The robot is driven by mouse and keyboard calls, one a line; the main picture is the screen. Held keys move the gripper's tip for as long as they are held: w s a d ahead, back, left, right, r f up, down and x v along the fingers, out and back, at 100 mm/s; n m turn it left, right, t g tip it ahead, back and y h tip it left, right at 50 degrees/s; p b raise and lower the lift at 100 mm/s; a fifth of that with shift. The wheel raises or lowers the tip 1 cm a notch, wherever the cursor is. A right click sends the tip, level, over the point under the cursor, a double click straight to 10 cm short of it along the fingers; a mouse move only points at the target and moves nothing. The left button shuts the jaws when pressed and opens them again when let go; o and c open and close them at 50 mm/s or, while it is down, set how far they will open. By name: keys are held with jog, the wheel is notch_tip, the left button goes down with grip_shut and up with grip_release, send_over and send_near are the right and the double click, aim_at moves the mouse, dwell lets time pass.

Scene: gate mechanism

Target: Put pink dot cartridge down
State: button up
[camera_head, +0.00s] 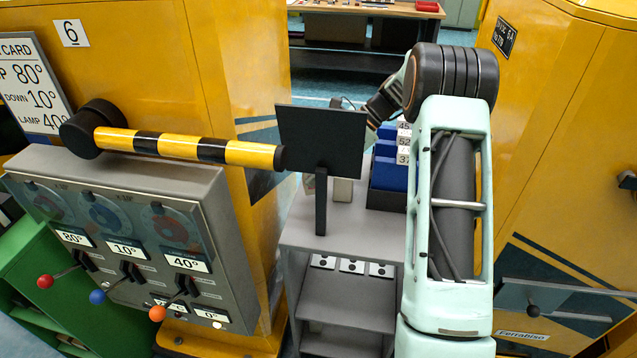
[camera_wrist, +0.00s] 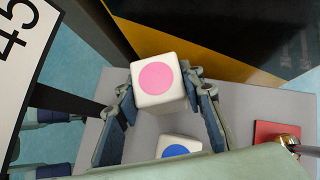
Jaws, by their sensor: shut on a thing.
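The pink dot cartridge (camera_wrist: 158,84) is a white cube with a pink disc on its face. In the wrist view it sits between the two fingers of my gripper (camera_wrist: 160,88), which is shut on it. Grey worktop (camera_wrist: 240,105) shows around it; I cannot tell whether the cube touches that surface. A second white cube with a blue dot (camera_wrist: 180,147) is lower in the wrist view, partly cut off by my gripper's body. In the head view a black panel hides my gripper and the pink cartridge.
In the head view the black panel (camera_head: 322,140) stands on a post on the grey cart (camera_head: 300,235). Blue bins (camera_head: 388,175) with number cards stand at its right. A red pad (camera_wrist: 277,133) with a brass piece lies right in the wrist view. A striped barrier arm (camera_head: 190,147) reaches the panel.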

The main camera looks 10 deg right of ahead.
jog(key=shift+f, duration=1.95)
jog(key=shift+f, duration=0.15)
jog(key=o, duration=1.4)
jog(key=v, duration=1.2)
jog(key=shift+r, duration=0.2)
